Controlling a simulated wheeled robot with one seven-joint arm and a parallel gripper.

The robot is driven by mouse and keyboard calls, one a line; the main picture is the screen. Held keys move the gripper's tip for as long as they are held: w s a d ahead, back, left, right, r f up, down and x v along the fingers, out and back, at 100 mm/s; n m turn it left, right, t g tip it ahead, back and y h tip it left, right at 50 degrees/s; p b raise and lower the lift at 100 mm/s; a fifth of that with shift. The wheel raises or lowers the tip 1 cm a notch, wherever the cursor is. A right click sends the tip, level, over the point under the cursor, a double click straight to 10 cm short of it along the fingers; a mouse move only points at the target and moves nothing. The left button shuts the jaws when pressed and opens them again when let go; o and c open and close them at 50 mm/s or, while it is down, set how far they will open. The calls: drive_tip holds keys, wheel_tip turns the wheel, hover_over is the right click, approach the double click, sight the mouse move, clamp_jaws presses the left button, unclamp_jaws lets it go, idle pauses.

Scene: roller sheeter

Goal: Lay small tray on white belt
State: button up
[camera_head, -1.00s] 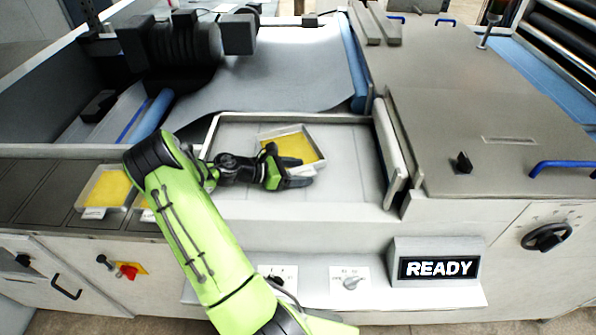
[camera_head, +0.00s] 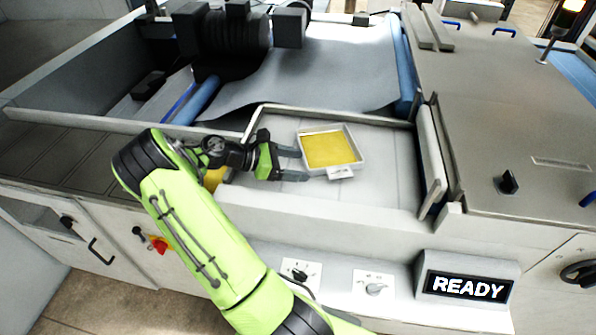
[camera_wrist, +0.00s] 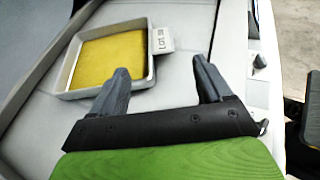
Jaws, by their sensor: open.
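The small tray (camera_head: 329,150) is a pale, shallow square tray with a yellow sheet in it and a white label tab on its near side. It lies flat on the white belt (camera_head: 390,180). My gripper (camera_head: 300,164) is open and empty, just left of the tray in the head view. The wrist view shows the tray (camera_wrist: 103,58) beyond the fingertips of my gripper (camera_wrist: 162,68) and to the left, with the tab (camera_wrist: 159,40) toward the right. A gap shows between the fingers and the tray.
A raised rim (camera_head: 330,112) borders the belt at the back, and a white roller (camera_head: 432,150) stands at its right. A yellow piece (camera_head: 213,177) shows partly behind my arm. A grey cover (camera_head: 510,120) fills the right. The panel sign (camera_head: 467,288) reads READY.

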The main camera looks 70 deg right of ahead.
drive_tip(key=w+a+r+m+t, duration=0.1)
drive_tip(key=a, duration=0.1)
drive_tip(key=w+a+r+m+t+y, duration=0.1)
drive_tip(key=w+a+t, duration=0.1)
drive_tip(key=w+a+r+t, duration=0.1)
drive_tip(key=w+a+t, duration=0.1)
drive_tip(key=a, duration=0.1)
drive_tip(key=shift+w+a+m, duration=0.1)
drive_tip(key=shift+m, duration=0.3)
drive_tip(key=w+a+r+m+t+y, duration=0.15)
drive_tip(key=a+r+t, duration=0.25)
drive_tip(key=a, duration=0.6)
drive_tip(key=a+r+m+t+y, duration=0.25)
drive_tip(key=a+r+t, duration=0.2)
drive_tip(key=a, duration=0.55)
drive_tip(key=s+a+r+t+y, duration=0.2)
drive_tip(key=s+a, duration=0.4)
drive_tip(key=a, duration=0.5)
drive_tip(key=shift+s+t+y, duration=0.3)
drive_tip(key=shift+t, duration=0.25)
drive_tip(key=shift+s+f+b, duration=0.1)
drive_tip(key=shift+f+b, duration=0.65)
drive_tip(key=shift+b, duration=0.05)
